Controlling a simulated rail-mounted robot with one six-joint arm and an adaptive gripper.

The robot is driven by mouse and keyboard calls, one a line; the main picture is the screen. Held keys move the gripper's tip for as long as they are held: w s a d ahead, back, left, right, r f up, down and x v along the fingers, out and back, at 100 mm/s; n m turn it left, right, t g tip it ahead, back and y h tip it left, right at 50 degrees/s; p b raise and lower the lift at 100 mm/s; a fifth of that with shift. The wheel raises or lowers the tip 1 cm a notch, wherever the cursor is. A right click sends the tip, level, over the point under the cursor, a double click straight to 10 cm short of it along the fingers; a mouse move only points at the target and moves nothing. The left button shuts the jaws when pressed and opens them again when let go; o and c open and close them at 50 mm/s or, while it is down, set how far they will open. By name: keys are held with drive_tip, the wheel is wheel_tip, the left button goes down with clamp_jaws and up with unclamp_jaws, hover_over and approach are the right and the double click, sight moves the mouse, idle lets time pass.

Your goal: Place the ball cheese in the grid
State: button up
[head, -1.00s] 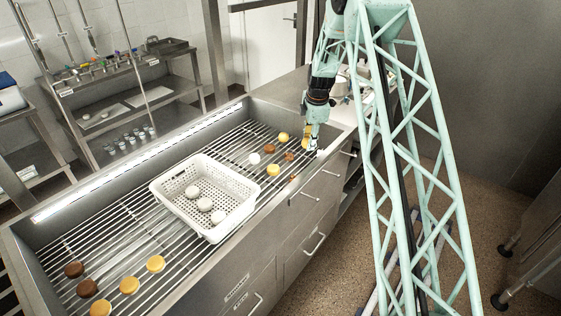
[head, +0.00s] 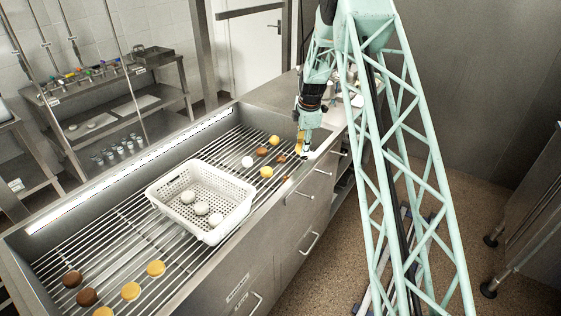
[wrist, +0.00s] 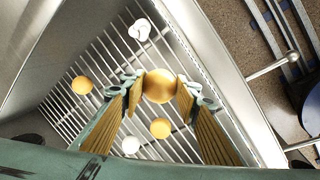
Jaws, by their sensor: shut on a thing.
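My gripper (head: 304,150) is over the far right end of the metal bar grid (head: 120,235). In the wrist view my gripper (wrist: 160,88) has its ribbed fingers on both sides of a golden-yellow ball cheese (wrist: 160,84) and is shut on it. The head view does not show this cheese clearly. Loose on the grid near the gripper are yellow pieces (head: 266,172) (head: 274,141), brown pieces (head: 261,152) and a white ball (head: 247,161). How high the held cheese is above the bars I cannot tell.
A white perforated basket (head: 165,207) with white balls stands mid-grid. Several brown (head: 87,297) and yellow (head: 156,268) pieces lie at the near left. Steel walls edge the grid. Bare bars show left of the basket. A glossy whitish object (wrist: 139,29) shows in the wrist view.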

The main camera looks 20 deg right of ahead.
drive_tip(key=shift+s+b+x, duration=0.1)
drive_tip(key=shift+s+x, duration=0.1)
drive_tip(key=shift+x, duration=0.8)
drive_tip(key=shift+s+b+x, duration=0.15)
drive_tip(key=shift+s+x, duration=0.1)
drive_tip(key=shift+x, duration=0.75)
drive_tip(key=shift+s+b+x, duration=0.1)
drive_tip(key=shift+s+x, duration=0.1)
drive_tip(key=shift+x, duration=0.75)
drive_tip(key=shift+a+f, duration=0.1)
drive_tip(key=shift+f, duration=0.2)
drive_tip(key=shift+s+b+x, duration=0.15)
drive_tip(key=shift+s+x, duration=0.05)
drive_tip(key=shift+x, duration=0.65)
drive_tip(key=shift+s+b+x, duration=0.15)
drive_tip(key=shift+s+x, duration=0.05)
drive_tip(key=shift+x, duration=0.7)
drive_tip(key=shift+f, duration=0.15)
drive_tip(key=o, duration=0.9)
drive_tip(key=shift+p+v, duration=0.35)
drive_tip(key=shift+v, duration=1.8)
drive_tip(key=shift+a, duration=0.1)
